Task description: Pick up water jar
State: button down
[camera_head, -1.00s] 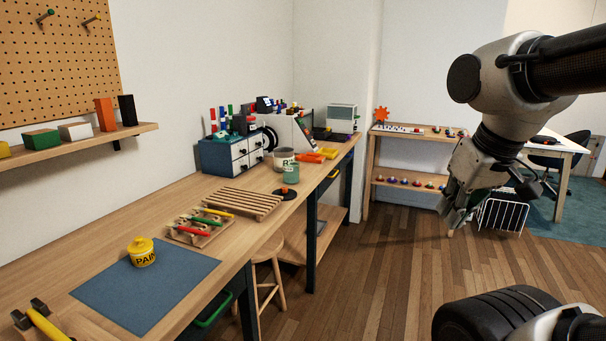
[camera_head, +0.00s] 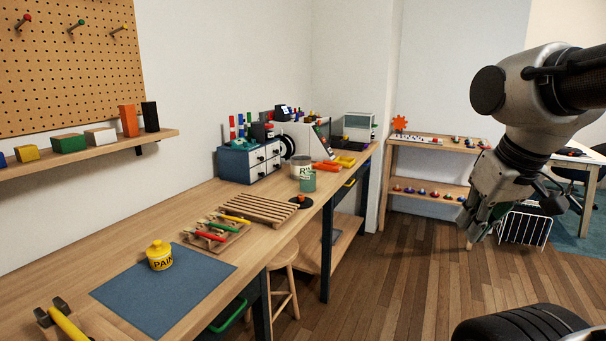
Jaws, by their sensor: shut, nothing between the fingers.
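A small teal jar (camera_head: 308,182) stands on the workbench, in front of a larger grey can (camera_head: 302,169) with a partly visible letter on it. I cannot read a water label on either. A yellow jar (camera_head: 159,257) marked "PAIN" stands on a blue mat (camera_head: 205,272) on the near part of the bench. My gripper (camera_head: 474,236) hangs pointing down over the floor at the right, well apart from the bench and the jars. It is shut and empty.
A slatted wooden rack (camera_head: 258,208) and a tray with coloured tools (camera_head: 215,236) lie between the yellow and teal jars. A dark round disc (camera_head: 300,202) lies near the teal jar. A stool (camera_head: 284,258) stands under the bench edge. Wooden floor (camera_head: 400,290) is open to the right.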

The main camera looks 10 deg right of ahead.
aim_at(308, 175)
jog(key=i+l+z, duration=0.1)
jog(key=i+l, duration=0.2)
jog(key=i+l+z, duration=0.1)
jog(key=i+l, duration=0.15)
jog(key=i, duration=0.3)
jog(key=i+l+z, duration=0.1)
jog(key=i, duration=0.35)
jog(key=i+l+z, duration=0.1)
jog(key=i+l, duration=0.2)
jog(key=i, duration=0.15)
